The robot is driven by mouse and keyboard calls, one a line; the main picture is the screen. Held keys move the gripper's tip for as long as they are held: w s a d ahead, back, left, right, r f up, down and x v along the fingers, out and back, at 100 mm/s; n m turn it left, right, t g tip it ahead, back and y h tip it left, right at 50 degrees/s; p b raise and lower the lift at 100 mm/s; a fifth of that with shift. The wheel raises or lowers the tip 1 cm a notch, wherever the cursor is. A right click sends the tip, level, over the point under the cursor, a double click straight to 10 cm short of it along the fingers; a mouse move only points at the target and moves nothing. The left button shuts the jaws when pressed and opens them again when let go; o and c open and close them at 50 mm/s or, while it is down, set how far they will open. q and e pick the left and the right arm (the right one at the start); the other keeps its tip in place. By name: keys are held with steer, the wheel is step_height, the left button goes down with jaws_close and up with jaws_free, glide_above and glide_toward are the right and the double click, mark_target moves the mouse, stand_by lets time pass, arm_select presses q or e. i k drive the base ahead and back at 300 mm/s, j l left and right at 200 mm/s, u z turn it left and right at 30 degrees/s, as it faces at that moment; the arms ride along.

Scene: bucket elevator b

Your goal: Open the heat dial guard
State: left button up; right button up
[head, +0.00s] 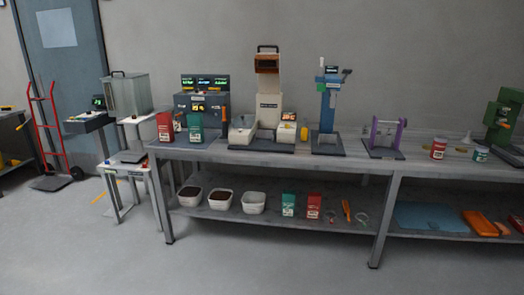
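No heat dial guard can be made out for certain at this distance. A dark grey control box (202,108) with lit green displays and small coloured controls stands on the bench, left of centre. To its right is a tall cream machine (268,95) with a brown top; a small cream unit with an orange face (287,132) sits at its lower right. A blue upright device (327,105) on a dark base stands further right. Whether any of these carries the guard, and whether it is open, is too small to tell. Neither of my grippers is in view.
A long grey bench (330,163) carries red and green packs, a purple frame (385,136) and a green machine (504,115). White tubs (220,199) sit on the lower shelf. A red hand truck (47,130) stands at left. The floor in front is clear.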

mark_target(248, 119)
steer(key=i+u, duration=0.1)
steer(key=i, duration=0.65)
steer(key=i+l+u, duration=0.15)
steer(key=i, duration=0.6)
